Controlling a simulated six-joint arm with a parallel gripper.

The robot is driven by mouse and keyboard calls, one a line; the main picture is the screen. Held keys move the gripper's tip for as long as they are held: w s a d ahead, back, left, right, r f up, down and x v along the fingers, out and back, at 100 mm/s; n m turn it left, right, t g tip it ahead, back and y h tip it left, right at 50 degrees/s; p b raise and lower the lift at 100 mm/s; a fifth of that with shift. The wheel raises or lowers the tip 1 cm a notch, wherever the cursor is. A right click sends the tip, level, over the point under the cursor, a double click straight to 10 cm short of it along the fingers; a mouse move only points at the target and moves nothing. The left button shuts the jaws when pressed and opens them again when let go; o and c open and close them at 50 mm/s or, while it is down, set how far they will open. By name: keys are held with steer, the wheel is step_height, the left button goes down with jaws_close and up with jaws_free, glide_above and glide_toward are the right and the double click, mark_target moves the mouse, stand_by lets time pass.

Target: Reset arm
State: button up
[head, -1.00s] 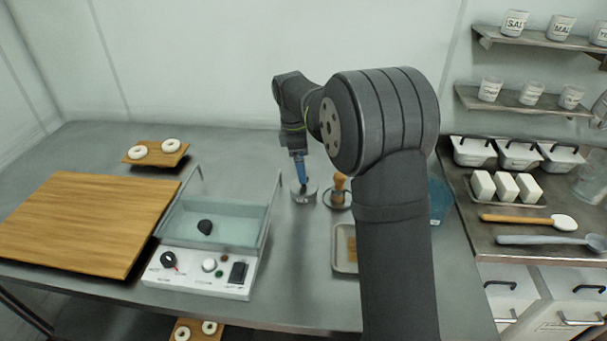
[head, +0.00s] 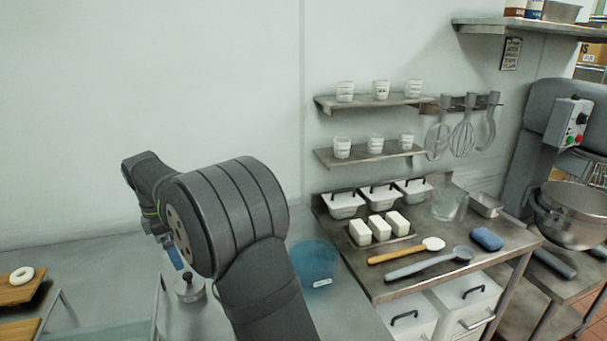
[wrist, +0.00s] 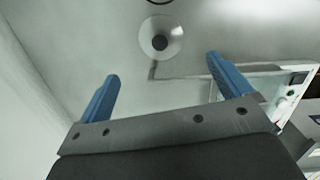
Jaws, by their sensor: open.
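My gripper (head: 178,258) is partly hidden behind my arm in the head view, with a blue finger pointing down. In the wrist view my gripper (wrist: 165,68) is open, its two blue fingers wide apart with nothing between them. A round metal piece with a dark knob (wrist: 172,32) lies beyond the fingertips on the steel counter. It looks like the small knobbed metal item (head: 190,291) just below the gripper in the head view; I cannot tell the exact gap.
A blue bucket (head: 314,264) stands right of my arm. The right-hand counter holds lidded white tubs (head: 346,206), white blocks (head: 361,233), a wooden spoon (head: 405,251) and a grey-blue spoon (head: 430,265). A bagel (head: 21,276) sits on a board (head: 18,294) at left.

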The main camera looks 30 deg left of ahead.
mark_target(187, 275)
steer(key=f, duration=0.7)
steer(key=w+f, duration=0.1)
steer(key=f, duration=0.3)
steer(key=shift+d, duration=0.3)
steer(key=shift+r, duration=1.75)
